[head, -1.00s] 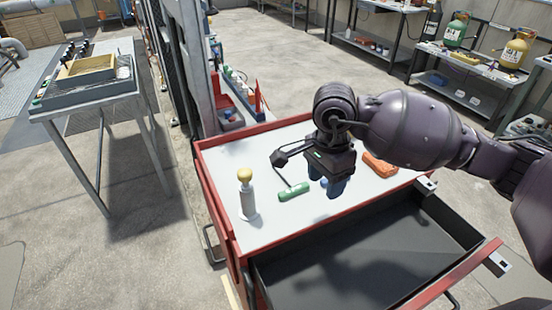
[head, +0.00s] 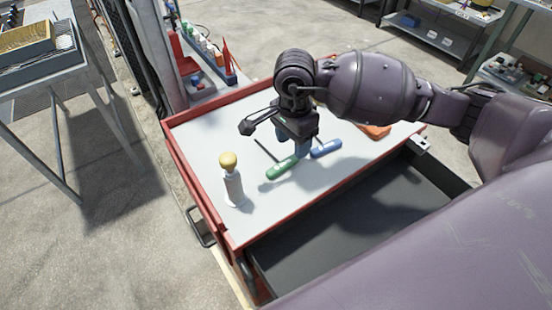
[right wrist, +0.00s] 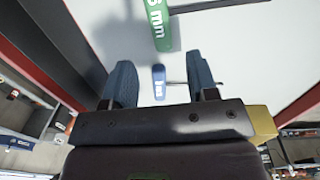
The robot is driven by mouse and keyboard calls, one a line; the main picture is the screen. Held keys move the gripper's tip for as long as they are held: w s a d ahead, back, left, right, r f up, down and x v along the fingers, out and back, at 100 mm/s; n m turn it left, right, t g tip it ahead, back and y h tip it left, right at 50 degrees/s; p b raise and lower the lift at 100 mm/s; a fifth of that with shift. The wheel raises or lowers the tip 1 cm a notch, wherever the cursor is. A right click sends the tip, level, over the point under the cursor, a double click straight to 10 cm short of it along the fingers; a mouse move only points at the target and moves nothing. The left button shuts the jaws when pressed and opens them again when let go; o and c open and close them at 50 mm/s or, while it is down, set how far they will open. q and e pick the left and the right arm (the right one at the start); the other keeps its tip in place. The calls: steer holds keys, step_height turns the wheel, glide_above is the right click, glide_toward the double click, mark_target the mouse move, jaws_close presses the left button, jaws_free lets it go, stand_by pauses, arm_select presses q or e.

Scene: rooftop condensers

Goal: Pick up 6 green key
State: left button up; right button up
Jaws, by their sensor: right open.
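The green key (head: 283,168) has a green handle and a thin dark shaft. It lies on the pale top of the red cabinet (head: 235,132). In the right wrist view the green handle (right wrist: 158,22) is marked "6 mm" and lies beyond the fingertips. My right gripper (head: 303,150) is open above the cabinet top, beside the green handle in the head view. A blue key (head: 327,148) lies to its right; in the right wrist view the blue handle (right wrist: 158,82) shows between the open fingers (right wrist: 160,80). My left gripper is out of view.
A yellow-capped bottle (head: 232,180) stands left of the green key. An orange item (head: 376,131) lies to the right, partly behind my arm. An open dark drawer (head: 350,225) juts out in front. A grey table (head: 75,75) stands at the left.

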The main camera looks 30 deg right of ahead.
mark_target(293, 158)
steer(key=shift+f, duration=2.5)
jaws_close()
steer(key=shift+r, duration=0.1)
